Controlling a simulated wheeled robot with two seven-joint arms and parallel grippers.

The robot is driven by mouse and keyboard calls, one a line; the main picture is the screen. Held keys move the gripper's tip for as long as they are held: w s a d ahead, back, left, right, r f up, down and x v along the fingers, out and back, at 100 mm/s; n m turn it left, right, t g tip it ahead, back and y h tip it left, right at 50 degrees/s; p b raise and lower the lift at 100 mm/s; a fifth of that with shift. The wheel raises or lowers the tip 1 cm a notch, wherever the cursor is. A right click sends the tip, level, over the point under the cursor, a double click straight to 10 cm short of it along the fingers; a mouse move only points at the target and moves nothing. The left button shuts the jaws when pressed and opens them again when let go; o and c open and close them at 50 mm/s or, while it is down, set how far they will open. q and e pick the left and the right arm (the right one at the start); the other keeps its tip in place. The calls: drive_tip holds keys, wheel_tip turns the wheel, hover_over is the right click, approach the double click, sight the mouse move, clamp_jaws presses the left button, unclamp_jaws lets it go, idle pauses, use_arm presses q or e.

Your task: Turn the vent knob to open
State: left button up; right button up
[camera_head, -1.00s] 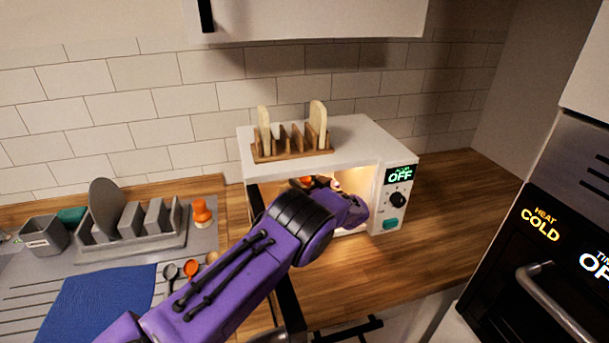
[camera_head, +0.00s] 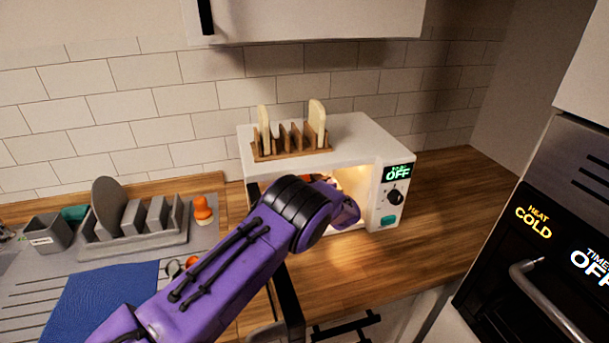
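No control that I can identify as a vent knob shows. A black round knob (camera_head: 395,197) with a pale mark sits on the right front panel of the white microwave-like appliance (camera_head: 378,150), below a green display (camera_head: 397,173) reading OFF. A teal button (camera_head: 389,221) is under it. My purple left arm reaches from the lower left to the appliance's lit front opening (camera_head: 356,184). Its wrist end is left of the knob and apart from it in the picture. The fingers are hidden behind the arm or inside the opening. My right gripper is not in view.
A wooden toast rack (camera_head: 290,150) with bread slices stands on the appliance. A dark open door (camera_head: 288,300) is beside my arm. A dish rack (camera_head: 135,240) and a blue cloth (camera_head: 100,300) are left. An oven (camera_head: 530,250) is right. The counter right of the appliance is clear.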

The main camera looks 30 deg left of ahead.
use_arm(q)
drive_tip(key=shift+s+f+m+t+h+p, duration=0.1)
drive_tip(key=shift+m+t+h+p, duration=0.2)
drive_tip(key=shift+m+t+h, duration=0.65)
drive_tip(key=shift+f+m+t+h, duration=0.1)
drive_tip(key=shift+m+t+h, duration=0.45)
drive_tip(key=shift+t, duration=0.6)
drive_tip(key=shift+f+m+t+h+b, duration=0.1)
drive_tip(key=shift+m+t+h+b, duration=0.3)
drive_tip(key=shift+m+t+h, duration=0.8)
drive_tip(key=shift+m+t+h+b, duration=0.4)
drive_tip(key=shift+m+t+h, duration=0.45)
drive_tip(key=shift+h, duration=0.25)
drive_tip(key=shift+m+h, duration=0.35)
drive_tip(key=shift+h, duration=0.15)
drive_tip(key=o, duration=0.9)
drive_tip(key=shift+o, duration=0.3)
